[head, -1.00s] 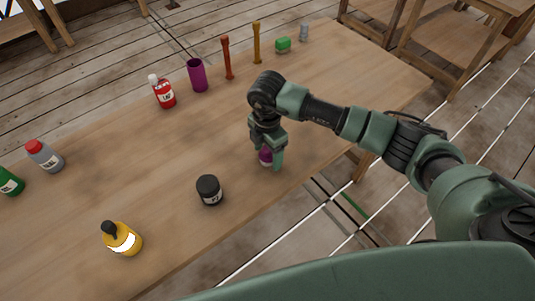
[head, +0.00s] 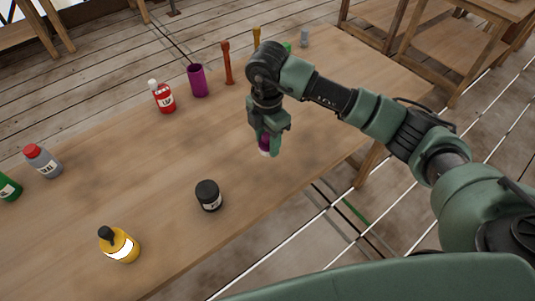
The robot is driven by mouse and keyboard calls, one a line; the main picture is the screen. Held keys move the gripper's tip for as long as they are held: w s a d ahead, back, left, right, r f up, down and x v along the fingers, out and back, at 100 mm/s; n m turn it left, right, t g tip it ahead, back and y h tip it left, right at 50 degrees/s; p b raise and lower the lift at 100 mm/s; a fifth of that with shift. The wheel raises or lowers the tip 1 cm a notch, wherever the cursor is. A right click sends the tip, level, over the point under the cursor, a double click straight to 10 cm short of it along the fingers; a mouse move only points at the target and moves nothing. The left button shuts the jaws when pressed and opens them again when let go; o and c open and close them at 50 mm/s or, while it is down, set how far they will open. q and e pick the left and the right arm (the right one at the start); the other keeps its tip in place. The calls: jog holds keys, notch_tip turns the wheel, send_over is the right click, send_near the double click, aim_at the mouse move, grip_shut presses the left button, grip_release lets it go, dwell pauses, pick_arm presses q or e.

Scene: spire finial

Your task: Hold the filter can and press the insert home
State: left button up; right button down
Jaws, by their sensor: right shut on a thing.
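A purple cylinder (head: 198,81), which looks like the filter can, stands upright near the far edge of the table in the head view. My right gripper (head: 269,143) is to the right of the can and nearer to me. It is shut on a small purple piece with a pale lower end (head: 265,146), which looks like the insert. The fingers hide much of this piece. It appears held above the table, apart from the can. My left gripper is not in view.
On the wooden table (head: 150,180) stand a red bottle (head: 163,98) left of the can, a black jar (head: 209,195), a yellow bottle (head: 119,246), a grey bottle (head: 42,161) and upright orange (head: 226,64) and yellow rods. The table's middle is clear.

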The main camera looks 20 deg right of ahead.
aim_at(268, 136)
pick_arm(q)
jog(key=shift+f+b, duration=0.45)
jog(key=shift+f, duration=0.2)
pick_arm(e)
notch_tip(268, 136, up, 12)
jog(key=shift+r, duration=0.2)
